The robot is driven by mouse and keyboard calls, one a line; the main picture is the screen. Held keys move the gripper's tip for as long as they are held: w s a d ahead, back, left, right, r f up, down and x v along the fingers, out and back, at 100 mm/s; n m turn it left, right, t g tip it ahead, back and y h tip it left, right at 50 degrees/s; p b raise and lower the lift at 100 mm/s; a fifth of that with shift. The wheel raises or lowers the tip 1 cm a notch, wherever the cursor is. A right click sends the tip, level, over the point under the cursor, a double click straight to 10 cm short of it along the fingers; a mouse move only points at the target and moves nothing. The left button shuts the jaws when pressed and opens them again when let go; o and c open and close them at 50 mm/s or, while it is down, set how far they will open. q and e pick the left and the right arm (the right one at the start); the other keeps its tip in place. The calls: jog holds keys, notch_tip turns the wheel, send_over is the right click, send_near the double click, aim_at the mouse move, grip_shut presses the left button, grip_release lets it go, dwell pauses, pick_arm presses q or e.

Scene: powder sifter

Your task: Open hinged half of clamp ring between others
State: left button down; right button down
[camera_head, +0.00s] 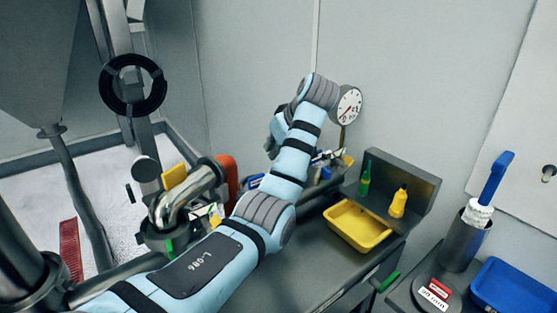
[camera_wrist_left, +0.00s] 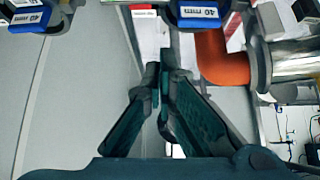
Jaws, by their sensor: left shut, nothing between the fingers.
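My left gripper (camera_wrist_left: 160,75) is shut and empty, its dark fingertips together in the middle of the left wrist view. Two blue tags marked 40 mm, a left one (camera_wrist_left: 25,14) and a right one (camera_wrist_left: 198,15), sit in dark metal parts at the top edge. They may belong to clamp rings, but their rings are cut off by the frame. The fingertips are below and between these tags. I cannot make out a hinged half or whether one is open. In the head view small blue and white parts (camera_head: 322,160) lie partly behind my left arm. My right gripper is not in view.
A white and red label (camera_wrist_left: 145,15), an orange object (camera_wrist_left: 222,58) and a metal cylinder (camera_wrist_left: 290,62) are near the fingers. The head view shows a yellow tray (camera_head: 358,226), a dial gauge (camera_head: 348,105), a yellow bottle (camera_head: 398,202) and a bent metal pipe (camera_head: 190,188).

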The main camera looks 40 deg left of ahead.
pick_arm(q)
jog(key=f, duration=0.5)
jog(key=shift+w+a+p, duration=0.15)
jog(key=shift+a+p, duration=0.15)
jog(key=shift+a, duration=0.05)
jog(key=shift+d, duration=0.45)
jog(key=shift+a+f, duration=0.1)
